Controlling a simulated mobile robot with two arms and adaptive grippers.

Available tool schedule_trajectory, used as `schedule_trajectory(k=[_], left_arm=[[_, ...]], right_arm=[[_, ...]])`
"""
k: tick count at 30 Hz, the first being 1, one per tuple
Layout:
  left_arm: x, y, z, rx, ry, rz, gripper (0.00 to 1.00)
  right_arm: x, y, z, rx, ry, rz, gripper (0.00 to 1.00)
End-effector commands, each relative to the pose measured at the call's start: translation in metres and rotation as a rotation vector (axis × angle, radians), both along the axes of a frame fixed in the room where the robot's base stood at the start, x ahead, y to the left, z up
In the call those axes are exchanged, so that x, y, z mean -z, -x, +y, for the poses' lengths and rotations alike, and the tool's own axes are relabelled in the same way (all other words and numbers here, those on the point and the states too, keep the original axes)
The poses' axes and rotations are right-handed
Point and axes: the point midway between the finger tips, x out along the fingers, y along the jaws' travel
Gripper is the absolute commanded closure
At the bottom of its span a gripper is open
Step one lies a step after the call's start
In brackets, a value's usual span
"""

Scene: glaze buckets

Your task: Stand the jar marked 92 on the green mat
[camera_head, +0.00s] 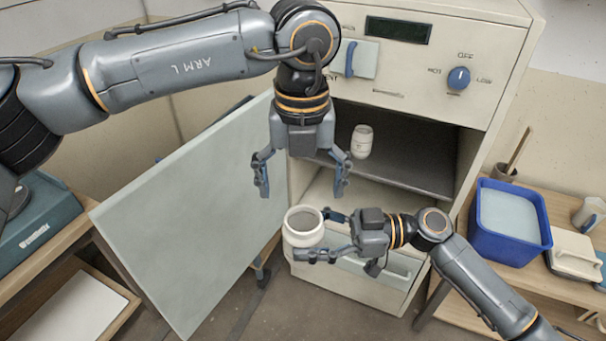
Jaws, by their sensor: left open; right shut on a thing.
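A cream open-topped jar (301,222) is held in my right gripper (314,236), in front of the open cabinet. Its fingers close around the jar from the right, and the jar stands roughly upright. A smaller white jar (362,140) stands on the dark shelf inside the cabinet. I cannot read a number on either jar. My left gripper (300,188) is open and empty, pointing down above the held jar and in front of the cabinet opening. I cannot make out a green mat in this view.
The cabinet (484,47) has a dial and its pale door (185,225) swung open to the left. A blue bucket (513,240) of pale liquid stands on the right bench, beside a lidded box (575,254). A teal machine (38,228) sits at left.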

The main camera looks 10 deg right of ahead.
Motion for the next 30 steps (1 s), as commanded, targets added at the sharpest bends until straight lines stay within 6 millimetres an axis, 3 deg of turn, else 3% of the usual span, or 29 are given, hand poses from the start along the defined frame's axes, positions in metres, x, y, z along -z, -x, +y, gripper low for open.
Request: schedule_trajectory(k=[9,15,28,29,30], left_arm=[[0.062,0.001,0.000,0.002,0.001,0.005,0.09],[0.089,0.001,0.000,0.002,0.002,0.004,0.09],[0.099,0.001,0.000,0.002,0.003,0.003,0.09],[0.099,0.001,0.000,0.002,0.003,0.003,0.11],[0.099,0.001,0.000,0.002,0.003,0.003,0.19]], right_arm=[[-0.001,0.000,0.000,0.000,-0.002,-0.001,0.81],[-0.001,0.000,0.000,0.000,-0.002,-0.001,0.81],[-0.001,0.000,0.000,0.000,-0.002,-0.001,0.81],[-0.001,0.000,0.000,0.000,-0.002,-0.001,0.81],[-0.001,0.000,0.000,0.000,-0.002,-0.001,0.81]])
